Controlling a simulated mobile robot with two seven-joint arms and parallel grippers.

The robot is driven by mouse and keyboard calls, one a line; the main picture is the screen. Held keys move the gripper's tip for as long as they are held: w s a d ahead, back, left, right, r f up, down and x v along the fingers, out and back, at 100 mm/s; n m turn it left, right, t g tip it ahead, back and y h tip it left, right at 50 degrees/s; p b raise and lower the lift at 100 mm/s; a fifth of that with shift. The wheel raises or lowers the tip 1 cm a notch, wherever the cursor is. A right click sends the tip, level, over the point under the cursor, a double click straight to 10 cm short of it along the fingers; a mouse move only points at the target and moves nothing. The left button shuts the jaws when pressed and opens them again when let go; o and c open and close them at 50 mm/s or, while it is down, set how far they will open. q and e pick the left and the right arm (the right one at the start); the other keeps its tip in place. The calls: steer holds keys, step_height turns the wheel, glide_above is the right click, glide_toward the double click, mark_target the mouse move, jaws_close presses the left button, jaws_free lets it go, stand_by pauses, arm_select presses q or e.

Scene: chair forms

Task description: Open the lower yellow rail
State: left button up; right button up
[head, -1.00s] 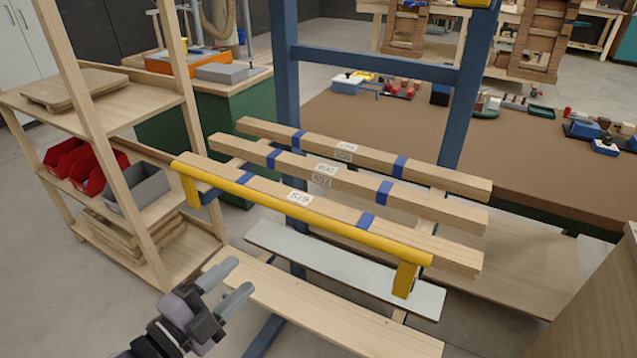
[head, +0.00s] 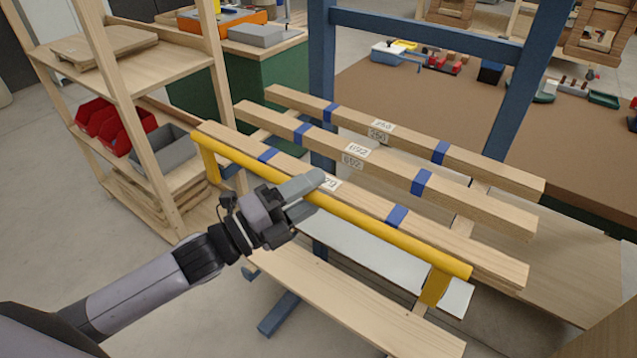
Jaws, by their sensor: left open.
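The yellow rail (head: 388,232) runs along the front of a rack of wooden beams, sloping down to the right, with a bent yellow end piece at each end. My left gripper (head: 316,190) is open, its grey fingers at the middle of the rail. The fingers overlap the rail in the picture; I cannot tell whether they touch it. The rail looks raised in front of the nearest beam (head: 450,245). My right gripper is not in view.
Two more labelled beams with blue bands (head: 480,205) lie behind. A white board (head: 365,250) and a lower wooden plank (head: 350,305) are below the rail. Blue posts (head: 322,80) stand behind. A wooden shelf (head: 125,60) with red and grey bins is at left.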

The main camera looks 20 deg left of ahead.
arm_select(q)
steer(key=shift+x, duration=0.8)
jaws_close()
steer(key=shift+f, duration=0.1)
